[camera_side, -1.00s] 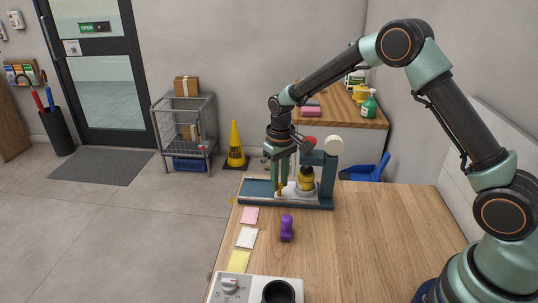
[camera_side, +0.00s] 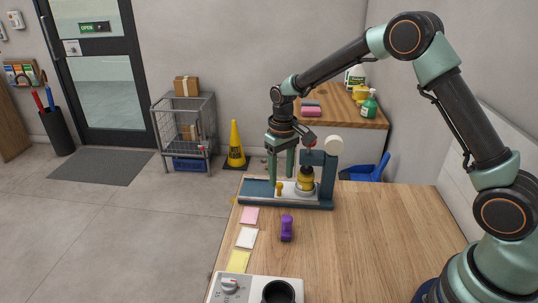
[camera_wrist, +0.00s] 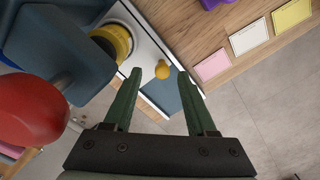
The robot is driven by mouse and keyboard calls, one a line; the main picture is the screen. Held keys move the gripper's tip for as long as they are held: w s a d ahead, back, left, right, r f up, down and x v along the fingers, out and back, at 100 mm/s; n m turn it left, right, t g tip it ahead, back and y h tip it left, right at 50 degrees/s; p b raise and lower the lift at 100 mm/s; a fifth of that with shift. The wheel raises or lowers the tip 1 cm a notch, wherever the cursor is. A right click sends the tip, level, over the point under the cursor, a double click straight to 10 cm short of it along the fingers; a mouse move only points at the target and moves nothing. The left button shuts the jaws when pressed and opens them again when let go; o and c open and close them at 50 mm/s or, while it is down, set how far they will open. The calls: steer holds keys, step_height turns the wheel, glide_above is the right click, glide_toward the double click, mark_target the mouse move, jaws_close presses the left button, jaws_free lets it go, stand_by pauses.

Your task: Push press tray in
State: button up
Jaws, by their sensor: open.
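The press tray (camera_side: 289,188) is a light plate on the blue-grey base of the press (camera_side: 333,174), at the far end of the wooden counter. A brass knob (camera_side: 279,188) stands at its left end, and a yellow and dark round piece (camera_side: 305,180) sits on it under the press head. My gripper (camera_side: 281,181) is open with its fingers pointing down beside the knob. In the wrist view, the knob (camera_wrist: 162,70) shows between and beyond the open fingertips (camera_wrist: 158,72), with gaps on both sides. I cannot tell whether a finger touches the tray.
A red ball (camera_wrist: 28,103) on the press is close to my gripper in the wrist view. A purple handled object (camera_side: 287,228) and pink, white and yellow notepads (camera_side: 247,238) lie nearer on the counter. The counter to the right is clear.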

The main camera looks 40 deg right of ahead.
step_height(320, 180, up, 10)
stand_by(0.3)
steer(key=s+r+t, duration=0.3)
steer(key=s+r, duration=0.5)
steer(key=s, duration=0.1)
steer(key=s+d+t, duration=0.1)
steer(key=s+t, duration=0.1)
steer(key=s, duration=0.9)
steer(key=shift+d+t, duration=0.15)
steer(key=shift+t, duration=0.15)
steer(key=shift+c, duration=0.4)
